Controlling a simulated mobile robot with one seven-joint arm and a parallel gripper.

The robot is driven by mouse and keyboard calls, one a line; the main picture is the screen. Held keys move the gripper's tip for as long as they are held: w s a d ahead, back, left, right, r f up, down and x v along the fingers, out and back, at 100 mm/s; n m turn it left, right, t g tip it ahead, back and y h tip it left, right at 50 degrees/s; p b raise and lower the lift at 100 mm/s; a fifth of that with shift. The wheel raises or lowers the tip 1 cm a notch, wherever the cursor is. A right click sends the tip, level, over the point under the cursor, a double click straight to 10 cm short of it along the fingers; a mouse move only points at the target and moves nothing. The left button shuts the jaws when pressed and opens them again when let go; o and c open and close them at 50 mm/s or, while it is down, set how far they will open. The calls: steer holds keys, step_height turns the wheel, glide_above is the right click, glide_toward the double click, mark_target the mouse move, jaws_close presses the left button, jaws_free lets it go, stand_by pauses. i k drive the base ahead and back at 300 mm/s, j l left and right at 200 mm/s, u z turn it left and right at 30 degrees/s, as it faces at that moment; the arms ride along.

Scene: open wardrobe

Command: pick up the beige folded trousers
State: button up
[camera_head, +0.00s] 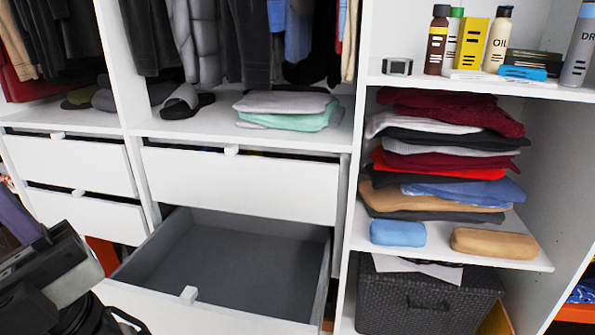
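A beige-tan folded cloth (400,197) lies low in the stack of folded clothes on the right-hand shelf. A blue folded piece lies partly over its right side, and a dark grey one lies beneath it. Its front edge faces out. I cannot tell for certain that it is trousers. A smaller tan bundle (495,243) lies at the front right of the same shelf. Part of my dark arm shows at the lower left, well apart from the stack. No gripper fingers can be made out.
A blue bundle (398,233) sits in front of the stack. An empty grey drawer (235,255) stands pulled out at lower middle. A dark woven basket (425,300) is under the shelf. Bottles (497,40) stand on the shelf above. Grey and mint folded clothes (290,105) lie left.

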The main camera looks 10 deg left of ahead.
mark_target(512, 245)
steer(key=i+j+u, duration=0.1)
steer(key=u, duration=0.4)
steer(key=i+u, duration=0.1)
steer(key=u, duration=0.4)
steer(key=z, duration=1.85)
steer(key=i+j+z, duration=0.4)
steer(key=j+z, duration=0.2)
steer(key=i+j+z, duration=0.15)
steer(key=j+z, duration=0.15)
